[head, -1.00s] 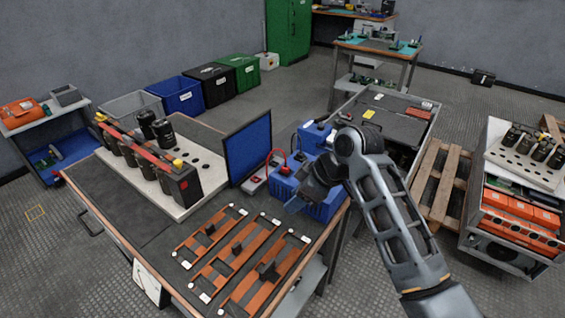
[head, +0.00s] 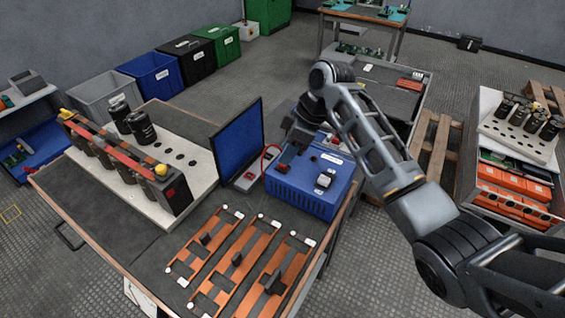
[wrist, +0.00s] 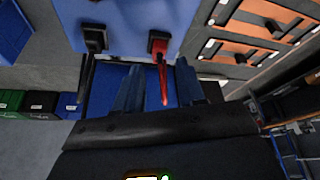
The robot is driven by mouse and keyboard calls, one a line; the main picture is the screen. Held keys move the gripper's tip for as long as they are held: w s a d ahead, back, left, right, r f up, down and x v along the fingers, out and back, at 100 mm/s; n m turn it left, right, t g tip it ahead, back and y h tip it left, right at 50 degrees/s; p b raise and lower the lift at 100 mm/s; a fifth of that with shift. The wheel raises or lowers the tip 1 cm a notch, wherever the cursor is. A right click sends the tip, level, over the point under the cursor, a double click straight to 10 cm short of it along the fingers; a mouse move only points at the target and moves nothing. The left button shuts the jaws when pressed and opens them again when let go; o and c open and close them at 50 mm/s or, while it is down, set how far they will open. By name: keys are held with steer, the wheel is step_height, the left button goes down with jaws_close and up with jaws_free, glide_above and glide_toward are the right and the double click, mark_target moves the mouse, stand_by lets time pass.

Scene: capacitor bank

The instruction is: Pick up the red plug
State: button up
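The red plug (wrist: 157,46) sits in the blue box (wrist: 125,14) in the wrist view, with a red cable (wrist: 163,85) hanging from it. My gripper (wrist: 158,72) is open, its two fingers apart on either side of the red cable. The fingertips are close to the plug, and I see no grip on it. A black plug (wrist: 94,38) sits in the same box to the left.
Orange busbar frames (head: 237,262) lie on the front of the bench. A capacitor rack (head: 130,165) stands at the left.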

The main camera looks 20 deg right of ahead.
steer(key=shift+x, duration=1.1)
jaws_close()
